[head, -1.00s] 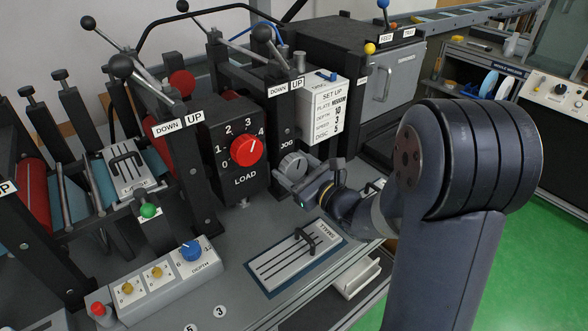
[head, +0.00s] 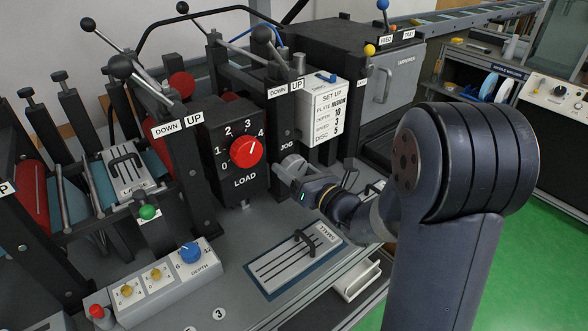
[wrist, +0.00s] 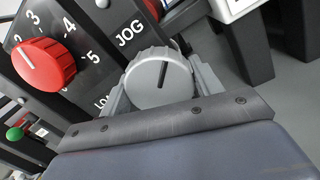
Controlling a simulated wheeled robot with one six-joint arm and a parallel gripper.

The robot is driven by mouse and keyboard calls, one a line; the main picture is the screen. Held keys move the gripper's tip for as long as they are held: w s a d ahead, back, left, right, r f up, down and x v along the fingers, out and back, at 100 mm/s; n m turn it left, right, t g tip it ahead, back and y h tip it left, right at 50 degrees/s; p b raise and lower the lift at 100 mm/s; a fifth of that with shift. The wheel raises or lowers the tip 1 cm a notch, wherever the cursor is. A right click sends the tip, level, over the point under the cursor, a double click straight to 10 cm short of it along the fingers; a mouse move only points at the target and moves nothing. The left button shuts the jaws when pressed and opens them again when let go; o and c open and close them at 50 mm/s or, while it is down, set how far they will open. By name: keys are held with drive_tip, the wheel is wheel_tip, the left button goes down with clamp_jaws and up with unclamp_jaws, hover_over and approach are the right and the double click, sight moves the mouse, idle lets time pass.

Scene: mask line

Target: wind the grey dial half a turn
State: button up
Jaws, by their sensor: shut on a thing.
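The grey dial (wrist: 158,78) is a ribbed round knob with a dark pointer line, below the JOG label on a black post. In the wrist view its line stands nearly upright in the picture, leaning slightly right at the top. My gripper (wrist: 155,90) is shut on the dial, with one grey finger at each side of it. In the head view my gripper (head: 291,170) reaches the post from the right and hides most of the dial.
The red LOAD dial (head: 245,151) sits on a black box just left of the grey dial. A SET UP sign (head: 328,110) stands above right. A grey slotted SMALL plate (head: 297,258) lies on the bench below my arm.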

idle(0.3)
drive_tip(key=o, duration=1)
drive_tip(key=shift+c, duration=0.2)
drive_tip(key=shift+s+d, duration=0.1)
drive_tip(key=shift+s, duration=0.05)
drive_tip(key=v, duration=1)
drive_tip(key=shift+s+d+b, duration=0.15)
drive_tip(key=shift+s+b, duration=0.05)
drive_tip(key=shift+b, duration=0.2)
